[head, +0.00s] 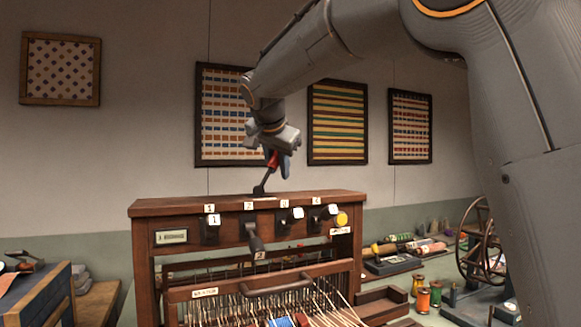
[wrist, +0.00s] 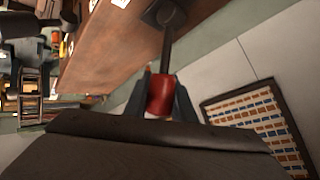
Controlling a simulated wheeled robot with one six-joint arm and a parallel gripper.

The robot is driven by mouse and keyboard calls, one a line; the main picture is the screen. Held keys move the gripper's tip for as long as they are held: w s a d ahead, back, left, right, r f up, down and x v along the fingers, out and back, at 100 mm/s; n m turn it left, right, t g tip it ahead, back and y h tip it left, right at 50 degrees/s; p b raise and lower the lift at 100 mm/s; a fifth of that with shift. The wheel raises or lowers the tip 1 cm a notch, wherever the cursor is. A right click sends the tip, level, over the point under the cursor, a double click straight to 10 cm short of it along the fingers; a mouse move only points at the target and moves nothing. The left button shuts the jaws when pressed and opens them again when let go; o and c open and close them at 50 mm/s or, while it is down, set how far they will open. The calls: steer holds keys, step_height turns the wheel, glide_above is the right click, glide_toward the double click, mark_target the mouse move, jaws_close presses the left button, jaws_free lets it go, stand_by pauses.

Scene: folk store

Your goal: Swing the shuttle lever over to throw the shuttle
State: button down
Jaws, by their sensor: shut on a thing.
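The shuttle lever (head: 261,187) rises from the top of the wooden loom frame (head: 235,204). It has a dark shaft and a red grip, and it leans up to the right in the head view. My gripper (head: 278,163) is above the loom top, shut on the lever's red grip. In the wrist view my gripper (wrist: 160,95) has a dark finger on each side of the red grip (wrist: 161,95). The lever's shaft (wrist: 167,48) runs from the grip to its dark base on the wood. The fingers partly hide the grip in the head view.
The loom's front has several numbered dark levers, one (head: 255,243) hanging lower, and a yellow knob (head: 341,218). Warp threads and a wooden bar (head: 277,284) lie below. Thread spools (head: 422,299) and a spoked wheel (head: 480,240) stand at right. Framed textiles (head: 337,122) hang behind.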

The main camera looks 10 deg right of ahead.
mark_target(276, 153)
steer(key=shift+f, duration=0.15)
steer(key=c, duration=1.5)
jaws_free()
steer(key=shift+w, duration=0.1)
steer(key=b+v, duration=0.1)
steer(key=v, duration=0.6)
steer(key=shift+s+r, duration=0.25)
steer(key=shift+r, duration=0.05)
